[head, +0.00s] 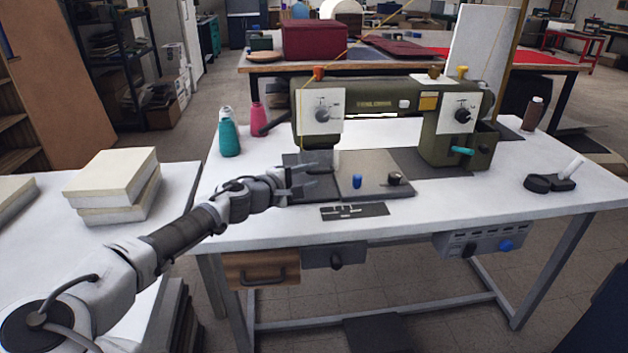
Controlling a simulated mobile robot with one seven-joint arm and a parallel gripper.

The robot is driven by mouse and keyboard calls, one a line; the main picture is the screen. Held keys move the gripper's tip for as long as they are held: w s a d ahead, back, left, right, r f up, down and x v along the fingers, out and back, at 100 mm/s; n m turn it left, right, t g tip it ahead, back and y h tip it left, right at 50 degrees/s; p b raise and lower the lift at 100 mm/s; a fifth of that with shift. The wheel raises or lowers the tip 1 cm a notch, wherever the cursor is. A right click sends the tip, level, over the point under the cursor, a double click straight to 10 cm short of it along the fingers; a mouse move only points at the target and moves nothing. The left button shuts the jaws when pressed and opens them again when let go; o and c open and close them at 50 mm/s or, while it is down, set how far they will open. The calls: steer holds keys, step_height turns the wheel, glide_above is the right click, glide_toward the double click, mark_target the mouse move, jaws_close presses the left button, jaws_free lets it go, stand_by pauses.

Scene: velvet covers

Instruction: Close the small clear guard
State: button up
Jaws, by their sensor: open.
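A dark green sewing machine (385,106) stands on the white table. A small greyish see-through piece (318,158), which looks like the clear guard, sits under its left head near the needle area. I cannot tell how far it is swung open. My gripper (311,178) is open, its fingers pointing right, just in front of and below this piece. I cannot tell whether they touch. The needle area is partly hidden behind the guard and fingers.
A blue knob (357,181) and a dark knob (394,179) stand on the machine bed right of my gripper. Teal (229,138) and pink (258,118) bottles stand at the left.

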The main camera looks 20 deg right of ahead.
mark_target(320, 164)
steer(key=shift+x, duration=1.1)
jaws_close()
